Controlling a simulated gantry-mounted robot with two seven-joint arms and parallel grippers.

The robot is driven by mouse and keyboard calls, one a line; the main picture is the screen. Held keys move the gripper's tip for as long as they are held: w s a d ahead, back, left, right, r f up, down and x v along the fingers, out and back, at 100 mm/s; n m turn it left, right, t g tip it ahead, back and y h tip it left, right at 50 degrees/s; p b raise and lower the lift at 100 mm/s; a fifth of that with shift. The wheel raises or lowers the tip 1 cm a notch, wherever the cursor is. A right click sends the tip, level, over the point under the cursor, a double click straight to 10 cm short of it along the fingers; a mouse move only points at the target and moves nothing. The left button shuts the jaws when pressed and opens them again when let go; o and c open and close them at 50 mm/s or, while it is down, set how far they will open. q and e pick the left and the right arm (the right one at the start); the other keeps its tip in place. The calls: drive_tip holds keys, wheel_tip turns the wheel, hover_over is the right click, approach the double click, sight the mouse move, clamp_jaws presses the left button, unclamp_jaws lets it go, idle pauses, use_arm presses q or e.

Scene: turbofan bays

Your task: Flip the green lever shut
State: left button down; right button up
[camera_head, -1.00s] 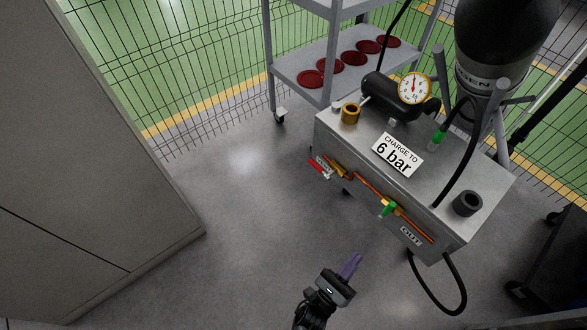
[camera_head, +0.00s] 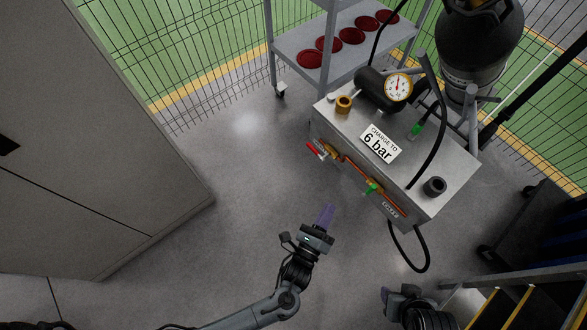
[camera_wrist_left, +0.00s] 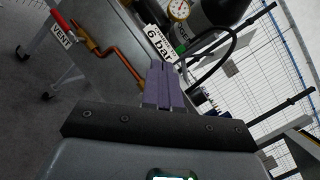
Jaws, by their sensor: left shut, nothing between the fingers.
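The green lever (camera_head: 371,189) sits on a copper pipe (camera_head: 388,202) along the front face of the grey charging cart (camera_head: 440,180), near the OUT label. Its handle looks short and its exact angle is hard to read. My left gripper (camera_head: 327,212) has its purple fingers shut and empty, in front of the cart and to the left of the lever, apart from it. In the left wrist view the shut fingers (camera_wrist_left: 163,85) point toward the cart's front. I cannot make out the green lever there; the fingers may hide it. A dark part of my right arm shows at the bottom edge.
A red lever (camera_head: 314,149) by the VENT label is further left on the same face. On top are a gauge (camera_head: 398,87), a "6 bar" sign (camera_head: 381,143) and a green fitting (camera_head: 416,130). A black hose (camera_head: 424,262) loops below. Open floor lies left of the cart.

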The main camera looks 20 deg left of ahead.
use_arm(q)
drive_tip(key=a+r+n+g+y+p, duration=0.1)
drive_tip(key=a+r+n+g+p, duration=0.1)
drive_tip(key=a+r+n+p, duration=0.3)
drive_tip(key=a+r+n+g+y+p, duration=0.1)
drive_tip(key=a+r+n+g+p, duration=0.2)
drive_tip(key=r+p, duration=0.9)
drive_tip(key=shift+s+a+n+p, duration=0.35)
drive_tip(key=shift+a+n, duration=0.5)
drive_tip(key=shift+n, duration=0.15)
